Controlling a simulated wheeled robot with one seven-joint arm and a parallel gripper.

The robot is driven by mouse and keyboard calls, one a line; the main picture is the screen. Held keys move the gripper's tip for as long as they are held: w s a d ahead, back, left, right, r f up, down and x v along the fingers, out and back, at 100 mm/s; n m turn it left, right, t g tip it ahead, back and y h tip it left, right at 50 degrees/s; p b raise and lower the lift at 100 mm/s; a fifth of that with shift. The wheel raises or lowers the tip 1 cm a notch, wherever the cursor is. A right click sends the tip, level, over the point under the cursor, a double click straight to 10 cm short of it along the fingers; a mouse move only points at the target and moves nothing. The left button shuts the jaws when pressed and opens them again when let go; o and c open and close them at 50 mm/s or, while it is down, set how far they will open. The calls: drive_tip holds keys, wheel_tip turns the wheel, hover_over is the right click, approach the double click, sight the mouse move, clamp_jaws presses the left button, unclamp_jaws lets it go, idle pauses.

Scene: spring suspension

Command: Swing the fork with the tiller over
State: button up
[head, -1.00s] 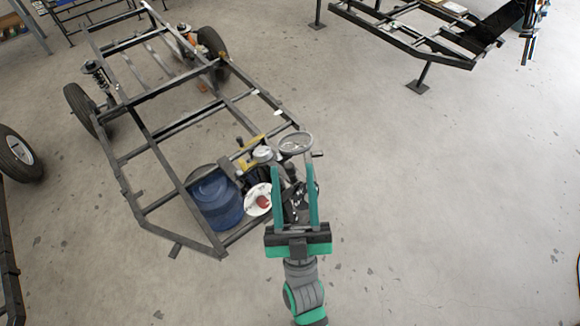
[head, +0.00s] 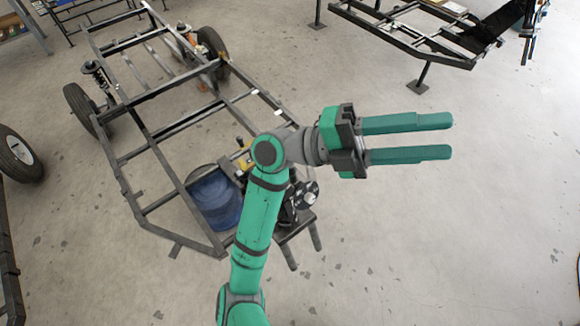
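My gripper (head: 450,137) is open and empty. Its two green fingers point right, apart from each other, over bare floor right of the chassis frame. I cannot clearly pick out the fork or its tiller. Dark metal parts with a round grey disc (head: 310,193) show just right of my forearm, at the near right end of the black chassis frame (head: 160,160). Below them a dark plate with two stubby prongs (head: 290,252) shows; I cannot tell whether this is the fork. My arm covers much of this area.
A blue drum (head: 213,200) stands inside the frame's near end, partly behind my arm. Wheels (head: 80,108) and a spring strut (head: 97,75) sit farther back. Another frame (head: 425,45) stands at the back right. A loose wheel (head: 18,155) is at left. The floor at right is clear.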

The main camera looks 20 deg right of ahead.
drive_tip(key=w+f+n+t+y, duration=0.1)
drive_tip(key=w+f+t+y, duration=0.25)
drive_tip(key=f+y, duration=0.2)
drive_tip(key=w+f+n+t+y, duration=0.2)
drive_tip(key=w+f+t+y, duration=0.15)
drive_tip(key=f, duration=0.35)
drive_tip(key=w+a+f+n+t+y, duration=0.1)
drive_tip(key=w+a+t+y, duration=0.1)
drive_tip(key=a, duration=0.3)
drive_tip(key=w+a+f+n+t+y, duration=0.1)
drive_tip(key=w+a+f+t+y, duration=0.1)
drive_tip(key=w+a, duration=0.3)
drive_tip(key=w+a+f+n+t+y, duration=0.1)
drive_tip(key=w+a+n+y, duration=0.1)
drive_tip(key=w+a+y, duration=0.2)
drive_tip(key=shift+w+a+f+t+y, duration=0.2)
drive_tip(key=shift+a+t+y, duration=0.15)
drive_tip(key=shift+a, duration=0.3)
drive_tip(key=shift+a+f, duration=0.1)
drive_tip(key=shift+f, duration=0.05)
drive_tip(key=f, duration=0.7)
drive_tip(key=d+f, duration=0.1)
drive_tip(key=f, duration=0.2)
drive_tip(key=shift+d+f, duration=0.1)
drive_tip(key=shift+f, duration=0.05)
clamp_jaws()
